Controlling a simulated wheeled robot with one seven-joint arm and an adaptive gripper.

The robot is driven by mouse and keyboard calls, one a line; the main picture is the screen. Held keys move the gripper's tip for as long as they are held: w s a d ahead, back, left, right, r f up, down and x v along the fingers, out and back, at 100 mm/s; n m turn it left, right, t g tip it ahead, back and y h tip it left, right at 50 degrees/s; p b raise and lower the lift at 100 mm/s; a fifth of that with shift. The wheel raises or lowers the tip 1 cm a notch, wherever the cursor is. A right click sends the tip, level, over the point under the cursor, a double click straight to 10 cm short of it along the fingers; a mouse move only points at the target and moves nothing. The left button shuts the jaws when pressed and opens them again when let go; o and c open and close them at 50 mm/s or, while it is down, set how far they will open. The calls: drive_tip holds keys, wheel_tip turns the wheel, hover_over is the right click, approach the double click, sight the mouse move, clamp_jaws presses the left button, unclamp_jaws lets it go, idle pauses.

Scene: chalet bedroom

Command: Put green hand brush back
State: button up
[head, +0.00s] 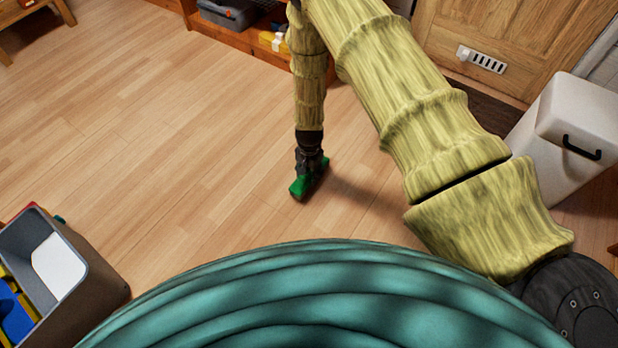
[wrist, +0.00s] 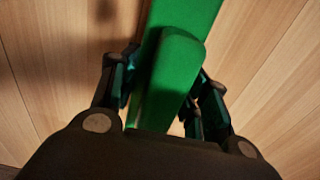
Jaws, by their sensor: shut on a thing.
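The green hand brush (head: 299,187) is in my gripper (head: 311,166), close above or at the wooden floor near the middle of the head view; I cannot tell whether it touches the floor. In the wrist view the green brush (wrist: 178,70) runs up between the fingers of my gripper (wrist: 160,85). The fingers are shut on it from both sides. The far end of the brush is cut off at the top of the wrist view, and its bristles are not visible.
A grey bin (head: 88,285) with blue, yellow and white things stands at the lower left. A white lidded bin (head: 560,140) stands at the right by a wooden door (head: 520,40). A wooden shelf (head: 232,37) with a grey box (head: 228,14) is at the back. The floor (head: 170,130) at left is clear.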

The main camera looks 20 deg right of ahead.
drive_tip(key=shift+f+b, duration=0.35)
drive_tip(key=shift+f, duration=0.6)
drive_tip(key=shift+r, duration=0.1)
drive_tip(key=o, duration=1.1)
wheel_tip(320, 180, up, 12)
drive_tip(key=p, duration=0.6)
